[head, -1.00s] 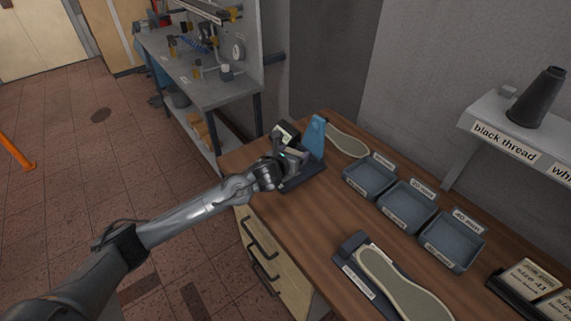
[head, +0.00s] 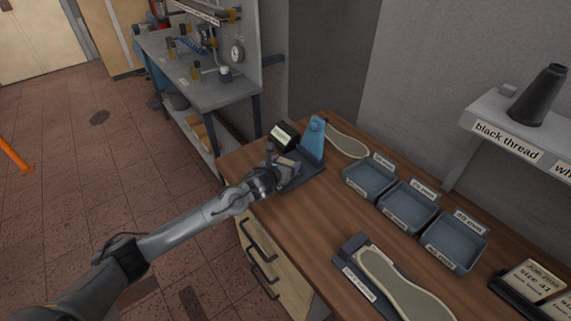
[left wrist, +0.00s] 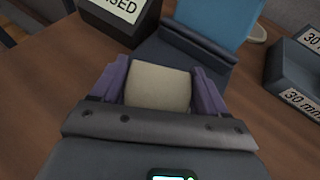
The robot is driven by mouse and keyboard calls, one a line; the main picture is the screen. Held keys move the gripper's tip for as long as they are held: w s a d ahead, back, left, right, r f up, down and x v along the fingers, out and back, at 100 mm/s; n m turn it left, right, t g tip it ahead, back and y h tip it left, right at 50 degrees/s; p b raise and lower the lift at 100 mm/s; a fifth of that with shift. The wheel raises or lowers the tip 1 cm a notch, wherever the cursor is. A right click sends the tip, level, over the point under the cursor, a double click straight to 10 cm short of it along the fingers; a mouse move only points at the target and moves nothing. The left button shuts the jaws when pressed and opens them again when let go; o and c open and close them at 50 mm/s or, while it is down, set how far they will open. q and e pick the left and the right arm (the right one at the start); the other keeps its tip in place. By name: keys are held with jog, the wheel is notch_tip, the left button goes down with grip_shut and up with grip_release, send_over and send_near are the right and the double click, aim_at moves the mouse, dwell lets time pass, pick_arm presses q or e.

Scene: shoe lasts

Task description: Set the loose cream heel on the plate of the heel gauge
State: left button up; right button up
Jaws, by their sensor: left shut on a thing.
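The cream heel (left wrist: 158,88) sits between the purple fingers of my left gripper (head: 286,163) in the left wrist view. The gripper is shut on it. In the head view the fingers hide most of the heel. The stand with the blue upright (head: 315,138) and dark plate (head: 302,179) appears to be the heel gauge; its upright also shows in the left wrist view (left wrist: 218,17). The heel is in front of the upright and over or at the plate; I cannot tell whether it touches. My right gripper is not in view.
A dark box with a white label (head: 283,136) stands close behind the gripper. Blue-grey trays (head: 371,181) line the bench's right side. A pale sole (head: 347,141) lies behind the upright. Another sole (head: 400,284) lies on a dark holder in front. Bare wood lies between.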

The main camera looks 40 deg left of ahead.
pick_arm(q)
jog(key=shift+f, duration=0.1)
jog(key=o, duration=0.7)
jog(key=shift+f, duration=0.1)
jog(key=o, duration=0.5)
jog(key=shift+s+d+r, duration=0.1)
jog(key=shift+s+r, duration=0.4)
jog(key=p+v, duration=0.2)
jog(key=v, duration=0.9)
